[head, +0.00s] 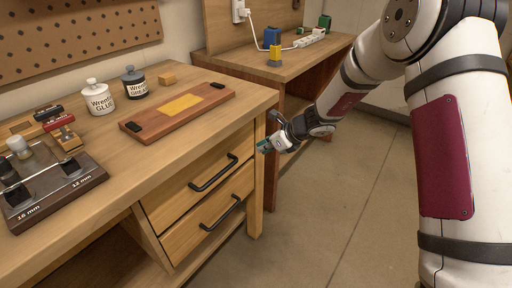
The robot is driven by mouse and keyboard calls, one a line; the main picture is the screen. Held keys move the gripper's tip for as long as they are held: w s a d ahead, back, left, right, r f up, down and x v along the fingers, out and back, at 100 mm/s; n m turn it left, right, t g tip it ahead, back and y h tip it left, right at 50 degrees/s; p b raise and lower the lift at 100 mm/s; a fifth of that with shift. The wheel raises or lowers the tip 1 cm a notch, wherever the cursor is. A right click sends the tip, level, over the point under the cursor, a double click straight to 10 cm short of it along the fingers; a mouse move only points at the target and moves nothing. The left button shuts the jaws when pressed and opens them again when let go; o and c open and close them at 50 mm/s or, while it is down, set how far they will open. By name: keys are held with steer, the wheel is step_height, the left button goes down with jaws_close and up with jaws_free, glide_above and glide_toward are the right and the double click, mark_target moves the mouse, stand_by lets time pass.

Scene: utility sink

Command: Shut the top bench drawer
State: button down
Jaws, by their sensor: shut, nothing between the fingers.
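The wooden bench (105,170) on the left has two stacked drawers under its right half. The top bench drawer (178,192) has a plain wood front with a black bar handle (213,172). Its front lies close under the bench top's edge, and I cannot tell whether a small gap stands behind it. My gripper (263,147) is shut and empty. It appears just right of the drawer's right end, by the bench's front right leg. It looks apart from the drawer handle.
The lower drawer (190,238) has a similar handle and looks near flush. A second bench (250,58) stands behind. The floor (310,215) in front is clear.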

steer(key=p+v, duration=0.2)
steer(key=v, duration=0.8)
steer(key=s+r+n+g+h, duration=0.1)
steer(key=s+r+n+g, duration=0.1)
steer(key=s+r+n, duration=0.75)
steer(key=s+r+n+g, duration=0.1)
steer(key=s+r+n, duration=0.45)
steer(key=s, duration=0.65)
steer(key=s+d+n+g+h, duration=0.1)
steer(key=s+d+n+h, duration=0.35)
steer(key=s, duration=0.75)
steer(key=s+d+n+h, duration=0.2)
steer(key=s+d+n, duration=0.5)
steer(key=s, duration=0.5)
step_height(320, 180, up, 21)
steer(key=m+t+p, duration=0.1)
steer(key=t+p, duration=0.2)
steer(key=p, duration=1.5)
steer(key=shift+d+p, duration=0.35)
steer(key=shift+p, duration=0.05)
